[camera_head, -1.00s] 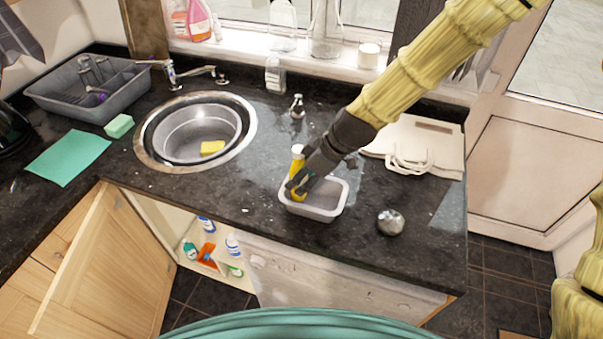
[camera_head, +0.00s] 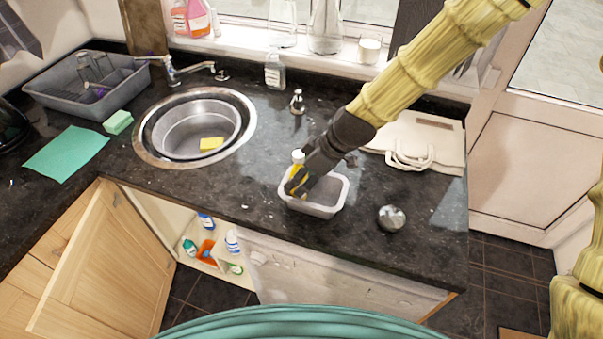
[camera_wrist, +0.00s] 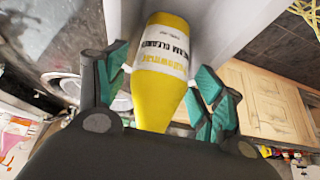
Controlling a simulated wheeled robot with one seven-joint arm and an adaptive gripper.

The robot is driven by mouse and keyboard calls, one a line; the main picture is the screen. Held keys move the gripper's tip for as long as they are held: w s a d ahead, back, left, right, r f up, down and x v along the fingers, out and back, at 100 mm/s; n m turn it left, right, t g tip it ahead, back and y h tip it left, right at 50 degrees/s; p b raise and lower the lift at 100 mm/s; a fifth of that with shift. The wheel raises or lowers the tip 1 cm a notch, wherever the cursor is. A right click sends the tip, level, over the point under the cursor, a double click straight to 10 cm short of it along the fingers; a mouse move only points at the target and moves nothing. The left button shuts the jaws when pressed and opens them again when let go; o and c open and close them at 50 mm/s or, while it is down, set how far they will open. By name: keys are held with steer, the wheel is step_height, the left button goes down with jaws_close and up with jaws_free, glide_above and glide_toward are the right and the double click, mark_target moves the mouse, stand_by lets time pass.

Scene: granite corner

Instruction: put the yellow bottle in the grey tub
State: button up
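The yellow bottle (camera_head: 293,184) has a white cap and stands roughly upright at the left end of the grey tub (camera_head: 335,206). In the wrist view the bottle (camera_wrist: 158,92) shows its white label and sits between my fingers, with grey tub wall behind it. My gripper (camera_head: 297,186) reaches down from the upper right and partly hides the bottle. Its teal finger pads (camera_wrist: 160,88) lie on both sides of the bottle. A narrow gap shows at the left pad; the right pad is very near or touching. The bottle's base is hidden in the head view.
A round metal object (camera_head: 391,218) is right of the tub. The sink (camera_head: 195,128) with a yellow sponge is to the left. A cream bag (camera_head: 425,140) lies behind at the right. A soap dispenser (camera_head: 297,103) stands behind. The counter's front edge is close to the tub.

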stand_by(0.3)
steer(key=shift+r+p, duration=0.45)
steer(key=shift+r, duration=0.2)
steer(key=b+v, duration=0.4)
steer(key=v, duration=0.8)
